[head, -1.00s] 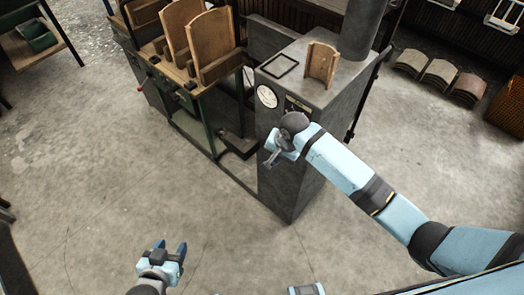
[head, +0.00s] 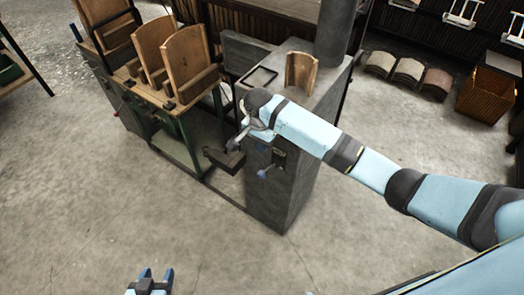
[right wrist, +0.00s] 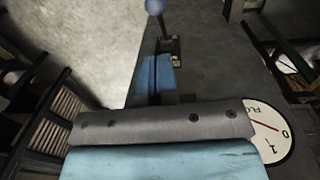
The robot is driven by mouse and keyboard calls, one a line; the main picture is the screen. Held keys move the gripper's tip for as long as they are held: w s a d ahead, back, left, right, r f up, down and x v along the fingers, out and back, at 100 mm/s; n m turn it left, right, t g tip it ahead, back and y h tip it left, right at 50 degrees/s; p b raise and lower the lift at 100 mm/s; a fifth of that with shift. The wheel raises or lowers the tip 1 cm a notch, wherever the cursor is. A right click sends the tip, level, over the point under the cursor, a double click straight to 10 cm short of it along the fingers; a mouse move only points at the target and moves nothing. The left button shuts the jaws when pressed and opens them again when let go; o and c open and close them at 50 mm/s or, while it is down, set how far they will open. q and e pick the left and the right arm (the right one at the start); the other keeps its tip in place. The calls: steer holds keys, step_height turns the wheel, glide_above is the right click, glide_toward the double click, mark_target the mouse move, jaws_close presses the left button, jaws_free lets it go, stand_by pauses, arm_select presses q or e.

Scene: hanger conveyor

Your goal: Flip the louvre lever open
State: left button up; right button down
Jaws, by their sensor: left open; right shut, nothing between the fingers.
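The louvre lever (head: 263,173) has a blue ball knob on a short dark rod. It sits on the front face of the tall grey metal cabinet (head: 285,205). In the right wrist view the lever's knob (right wrist: 155,6) is at the top edge, beyond the fingertips and apart from them. My right gripper (head: 238,142) is shut and empty in front of the cabinet, up and left of the knob; its blue fingers (right wrist: 154,78) show in the right wrist view. My left gripper (head: 155,277) is open and empty, low over the floor.
A round dial (right wrist: 270,132) is on the cabinet; my right arm hides it in the head view. A wooden bench (head: 165,90) with curved wooden forms stands left of the cabinet. A curved wooden piece (head: 300,72) is on top. The floor in front is clear.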

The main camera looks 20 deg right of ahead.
glide_above(268, 169)
steer(key=a, duration=0.2)
step_height(268, 169, down, 9)
steer(key=shift+s+r, duration=0.2)
steer(key=shift+s, duration=0.1)
